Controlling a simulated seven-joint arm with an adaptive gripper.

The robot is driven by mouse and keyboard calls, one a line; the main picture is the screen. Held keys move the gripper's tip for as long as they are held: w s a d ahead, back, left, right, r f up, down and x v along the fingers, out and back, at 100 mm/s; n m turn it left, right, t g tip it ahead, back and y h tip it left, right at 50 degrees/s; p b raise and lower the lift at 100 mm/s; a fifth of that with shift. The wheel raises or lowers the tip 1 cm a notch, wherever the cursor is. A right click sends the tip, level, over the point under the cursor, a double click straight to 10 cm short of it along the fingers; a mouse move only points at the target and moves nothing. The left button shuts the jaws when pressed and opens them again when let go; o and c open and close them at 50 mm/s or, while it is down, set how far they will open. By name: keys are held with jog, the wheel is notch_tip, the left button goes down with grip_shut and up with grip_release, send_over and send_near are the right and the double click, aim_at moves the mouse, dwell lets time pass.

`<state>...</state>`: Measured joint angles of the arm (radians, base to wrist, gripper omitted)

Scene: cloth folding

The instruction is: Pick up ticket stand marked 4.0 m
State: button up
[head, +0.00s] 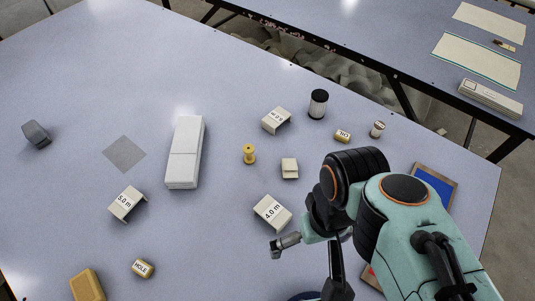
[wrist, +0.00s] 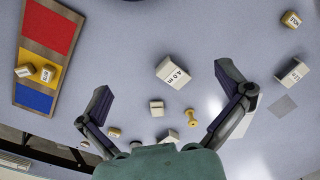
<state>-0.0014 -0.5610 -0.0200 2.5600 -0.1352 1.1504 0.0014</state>
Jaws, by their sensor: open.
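The ticket stand marked 4.0 m (head: 272,212) is a small cream bent stand on the grey-blue table, just left of my arm in the head view. In the wrist view the 4.0 m stand (wrist: 173,73) lies ahead of my open fingers, near the middle and apart from them. My gripper (wrist: 162,95) is open and empty, its two dark fingers spread wide. In the head view only part of my gripper shows, beside the 4.0 m stand; the arm hides the rest.
A 5.0 m stand (head: 127,203) is at left, and a third marked stand (head: 276,120) is farther back. A small cream block (head: 290,168), a yellow spool (head: 249,154) and a long white box (head: 185,152) are nearby. A coloured board (wrist: 46,55) holds two labelled blocks.

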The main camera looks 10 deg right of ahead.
jog(key=m, duration=1.1)
send_over(273, 211)
jog(key=shift+h, duration=0.4)
notch_tip(273, 211, down, 17)
jog(key=shift+f, duration=0.15)
notch_tip(273, 211, down, 7)
jog(key=shift+r, duration=0.2)
jog(key=c, duration=0.7)
